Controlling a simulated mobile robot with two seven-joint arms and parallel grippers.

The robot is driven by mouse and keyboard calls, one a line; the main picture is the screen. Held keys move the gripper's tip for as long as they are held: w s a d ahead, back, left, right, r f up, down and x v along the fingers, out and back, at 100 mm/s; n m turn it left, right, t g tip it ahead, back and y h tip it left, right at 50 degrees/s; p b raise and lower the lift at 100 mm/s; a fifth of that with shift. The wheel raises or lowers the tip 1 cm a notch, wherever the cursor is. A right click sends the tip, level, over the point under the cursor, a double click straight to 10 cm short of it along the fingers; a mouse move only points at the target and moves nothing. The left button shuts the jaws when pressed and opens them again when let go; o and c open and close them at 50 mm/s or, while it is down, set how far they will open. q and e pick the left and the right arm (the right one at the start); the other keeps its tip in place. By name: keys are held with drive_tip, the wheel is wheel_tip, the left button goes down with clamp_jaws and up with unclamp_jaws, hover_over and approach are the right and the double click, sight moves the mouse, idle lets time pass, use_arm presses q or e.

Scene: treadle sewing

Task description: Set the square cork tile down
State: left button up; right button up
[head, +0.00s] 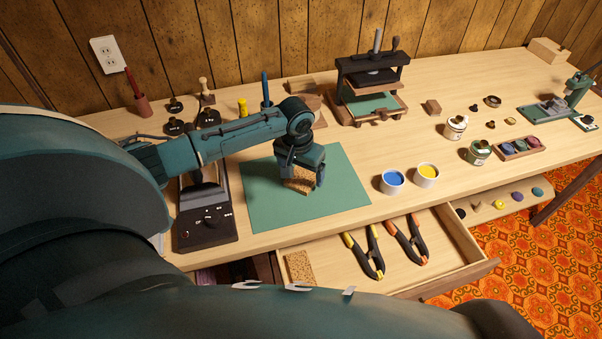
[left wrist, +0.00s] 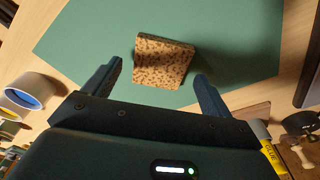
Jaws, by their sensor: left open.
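A square speckled cork tile (head: 297,185) is at the green mat (head: 256,210), below my left gripper (head: 301,183). In the left wrist view the cork tile (left wrist: 163,62) is in front of and between the fingertips of my left gripper (left wrist: 158,78), with a gap on each side. The jaws are open and not closed on it. The mat (left wrist: 90,35) shows behind the tile. The gripper hides part of the tile in the head view, and I cannot tell whether it lies fully flat. My right gripper is not in view.
The open drawer (head: 470,262) in front holds another cork piece (head: 298,266) and two pairs of pliers-like tools (head: 366,251). Blue (head: 392,182) and yellow (head: 426,175) paint pots stand right of the mat. A press (head: 370,85) stands behind; a black device (head: 205,222) is left.

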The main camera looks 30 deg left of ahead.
sight(299, 183)
use_arm(q)
wheel_tip(299, 183, up, 10)
drive_tip(key=s, duration=0.1)
drive_tip(key=shift+s+r+p, duration=0.2)
drive_tip(key=shift+r+p, duration=0.05)
drive_tip(key=shift+p, duration=0.05)
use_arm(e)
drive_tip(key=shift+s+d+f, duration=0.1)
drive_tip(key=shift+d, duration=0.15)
use_arm(q)
drive_tip(key=shift+d, duration=0.1)
